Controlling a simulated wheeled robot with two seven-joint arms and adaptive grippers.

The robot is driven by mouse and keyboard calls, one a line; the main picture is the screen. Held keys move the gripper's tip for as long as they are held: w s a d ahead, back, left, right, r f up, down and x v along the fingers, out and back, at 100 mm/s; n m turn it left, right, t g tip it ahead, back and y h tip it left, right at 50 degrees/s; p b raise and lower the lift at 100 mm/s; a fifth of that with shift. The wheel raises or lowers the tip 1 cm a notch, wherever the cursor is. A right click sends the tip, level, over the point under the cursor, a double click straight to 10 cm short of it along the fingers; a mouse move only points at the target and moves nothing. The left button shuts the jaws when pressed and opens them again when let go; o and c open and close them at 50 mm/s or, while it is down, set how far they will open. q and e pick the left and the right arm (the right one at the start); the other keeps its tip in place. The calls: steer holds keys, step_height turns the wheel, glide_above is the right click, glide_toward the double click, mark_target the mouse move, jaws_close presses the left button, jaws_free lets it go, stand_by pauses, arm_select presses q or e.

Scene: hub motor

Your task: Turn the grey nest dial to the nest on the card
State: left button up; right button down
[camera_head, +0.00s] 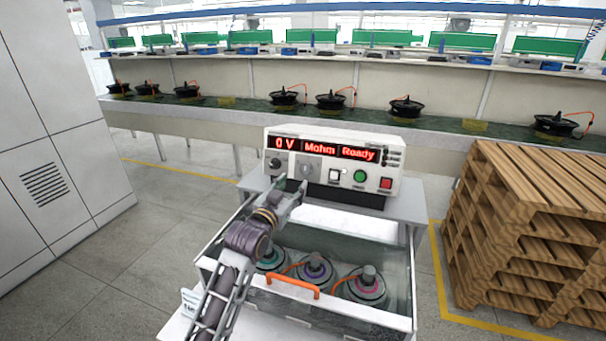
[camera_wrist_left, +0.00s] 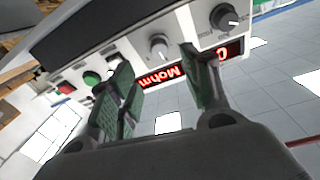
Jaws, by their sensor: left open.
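The grey nest dial (camera_head: 306,170) is on the front of the white tester, right of a black dial (camera_head: 275,163). In the left wrist view the grey dial (camera_wrist_left: 158,46) shows beyond and between the fingertips, with the black dial (camera_wrist_left: 225,16) to its right. My left gripper (camera_head: 294,186) is open just in front of the panel and below the dials. Its spread fingers also show in the left wrist view (camera_wrist_left: 158,62), with nothing between them. A small white card (camera_head: 189,301) stands at the lower left; its print is too small to read. My right gripper is out of view.
The displays (camera_head: 322,148) read "0 V", "Mohm" and "Ready". A green button (camera_head: 359,177) and red button (camera_head: 386,183) are right of the dials. A clear-walled box with an orange handle (camera_head: 292,286) holds three round nests. Wooden pallets (camera_head: 530,220) stand right.

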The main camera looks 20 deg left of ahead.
mark_target(305, 171)
arm_select(q)
steer(key=shift+w+d, duration=0.2)
steer(key=shift+w, duration=1.3)
steer(key=shift+w+d, duration=0.15)
steer(key=shift+w, duration=2.1)
steer(key=shift+w+d, duration=0.15)
steer(key=shift+w, duration=0.6)
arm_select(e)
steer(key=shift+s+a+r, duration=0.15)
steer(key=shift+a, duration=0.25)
arm_select(q)
steer(key=shift+c, duration=0.5)
steer(key=c, duration=0.9)
